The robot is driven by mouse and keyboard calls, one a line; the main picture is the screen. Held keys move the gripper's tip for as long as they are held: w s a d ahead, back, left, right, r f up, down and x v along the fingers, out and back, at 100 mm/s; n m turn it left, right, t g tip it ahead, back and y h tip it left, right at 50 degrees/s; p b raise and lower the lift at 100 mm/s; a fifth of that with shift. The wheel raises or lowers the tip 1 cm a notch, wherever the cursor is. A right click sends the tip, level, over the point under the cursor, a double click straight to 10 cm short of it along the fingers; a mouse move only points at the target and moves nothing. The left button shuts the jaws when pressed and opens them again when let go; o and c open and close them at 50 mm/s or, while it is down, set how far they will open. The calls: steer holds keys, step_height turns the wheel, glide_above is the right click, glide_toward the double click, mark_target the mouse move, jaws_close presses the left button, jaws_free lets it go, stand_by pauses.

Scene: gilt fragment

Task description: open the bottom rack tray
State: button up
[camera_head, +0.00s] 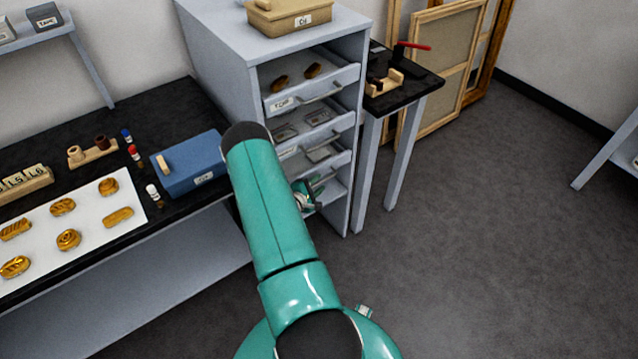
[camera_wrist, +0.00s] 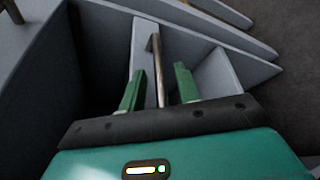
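The grey rack (camera_head: 222,62) holds several stacked trays. The bottom rack tray (camera_head: 334,196) is low in the rack and partly hidden behind my arm. In the wrist view, a light grey tray front (camera_wrist: 142,46) carries a metal bar handle (camera_wrist: 157,72). My gripper (camera_wrist: 158,88) is open, with one green finger on each side of this handle. Gaps seem to show between the fingers and the bar; contact is not clear. In the head view, my gripper (camera_head: 305,196) is at the rack's lower front, mostly hidden by my teal arm.
Upper trays (camera_head: 318,98) hold small pieces. A tan box (camera_head: 288,14) sits on the rack. A black-topped bench (camera_head: 190,110) with a blue box (camera_head: 190,165) stands left. A small table (camera_head: 420,84) stands close on the right. The floor (camera_head: 470,220) at right is clear.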

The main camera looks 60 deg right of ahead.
steer(key=shift+s+d+f, duration=0.1)
steer(key=shift+d+f, duration=0.05)
steer(key=shift+d, duration=0.45)
steer(key=shift+c, duration=0.2)
jaws_close()
